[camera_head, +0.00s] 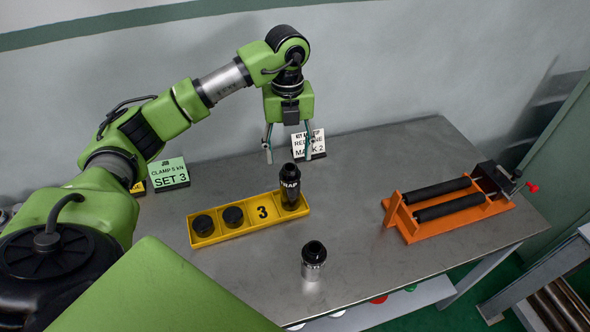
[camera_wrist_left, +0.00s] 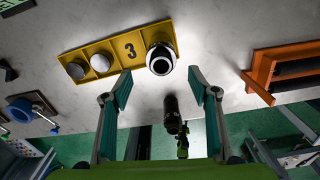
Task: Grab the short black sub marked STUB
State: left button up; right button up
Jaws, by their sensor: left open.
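A black sub (camera_head: 290,188) stands upright in the right end of the yellow tray (camera_head: 228,234). Its white lettering looks like "TRAP", not clearly STUB. Two short black round pieces (camera_head: 203,225) (camera_head: 233,217) sit in the tray's left pockets; no marking is readable on them. A silver piece with a black top (camera_head: 313,262) stands on the table in front of the tray. My left gripper (camera_head: 289,157) is open and empty, pointing down, apart from the tray. In the left wrist view the tray's right-end piece (camera_wrist_left: 160,58) shows just beyond the open fingertips (camera_wrist_left: 159,78). My right gripper is out of view.
An orange stand (camera_head: 442,209) with black rollers and a vise is on the right. Signs reading "CLAMP 5 kN SET 3" (camera_head: 169,174) and "MARK 2" (camera_head: 308,145) stand along the back.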

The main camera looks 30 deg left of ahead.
aim_at(315, 253)
jog(key=l+u, duration=0.1)
jog(key=u, duration=0.6)
